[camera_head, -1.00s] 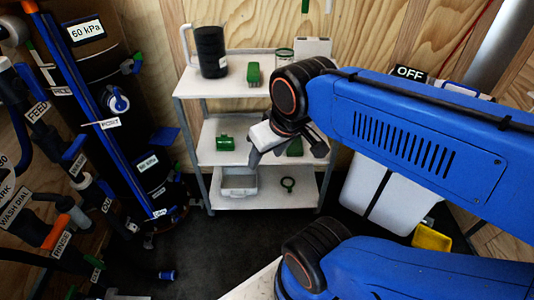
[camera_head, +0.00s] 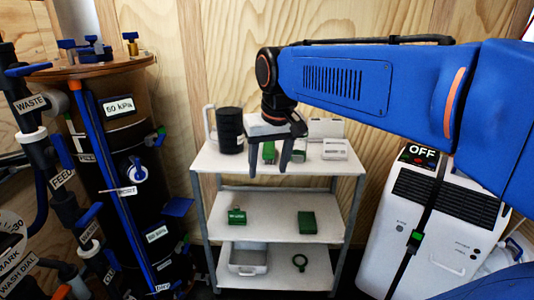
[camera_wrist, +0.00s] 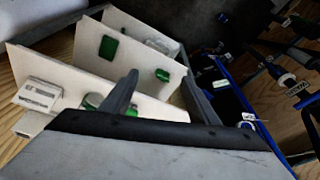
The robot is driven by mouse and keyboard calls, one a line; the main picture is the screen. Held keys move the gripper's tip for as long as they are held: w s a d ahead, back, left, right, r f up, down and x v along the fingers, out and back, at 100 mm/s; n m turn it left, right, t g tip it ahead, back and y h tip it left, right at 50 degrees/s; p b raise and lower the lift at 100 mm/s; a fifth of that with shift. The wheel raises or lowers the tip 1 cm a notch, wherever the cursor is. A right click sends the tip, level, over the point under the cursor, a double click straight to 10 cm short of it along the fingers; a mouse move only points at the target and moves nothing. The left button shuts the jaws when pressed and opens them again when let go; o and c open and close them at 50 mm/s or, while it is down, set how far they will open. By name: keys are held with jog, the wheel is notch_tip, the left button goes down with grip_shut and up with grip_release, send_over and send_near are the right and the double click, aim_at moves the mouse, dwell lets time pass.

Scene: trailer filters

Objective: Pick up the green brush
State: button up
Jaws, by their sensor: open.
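A small green block-like thing (camera_head: 268,152), which looks like the green brush, stands on the white top shelf of the cart. My gripper (camera_head: 269,168) is open and empty, pointing down. In the head view its fingers appear on either side of the green thing and partly cover it; I cannot tell their height above the shelf. In the wrist view a finger (camera_wrist: 122,95) crosses the top shelf, and a bit of green (camera_wrist: 132,110) shows beside it, mostly hidden.
On the top shelf (camera_head: 208,160) are a black canister (camera_head: 230,131), a glass jar (camera_head: 299,152) and white boxes (camera_head: 334,149). The middle shelf holds a green labelled piece (camera_head: 237,216) and a green block (camera_head: 307,222). Below are a grey bin (camera_head: 247,259) and a green ring (camera_head: 300,262).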

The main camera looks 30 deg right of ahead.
jog(key=w+d+r+m+g, duration=0.1)
jog(key=w+d+r+m, duration=0.1)
jog(key=w+d+r, duration=0.55)
jog(key=w+d+r+m+g, duration=0.2)
jog(key=w+d+r, duration=0.15)
jog(key=w, duration=0.75)
send_over(269, 147)
jog(key=f, duration=1.2)
jog(key=shift+s+a+f, duration=0.1)
jog(key=shift+s, duration=0.15)
jog(key=shift+w+f, duration=0.2)
jog(key=shift+f, duration=1.2)
jog(key=shift+w+f, duration=0.15)
jog(key=shift+f, duration=1.25)
jog(key=c, duration=1.2)
jog(key=shift+c, duration=0.2)
notch_tip(269, 147, up, 10)
jog(key=shift+r, duration=0.15)
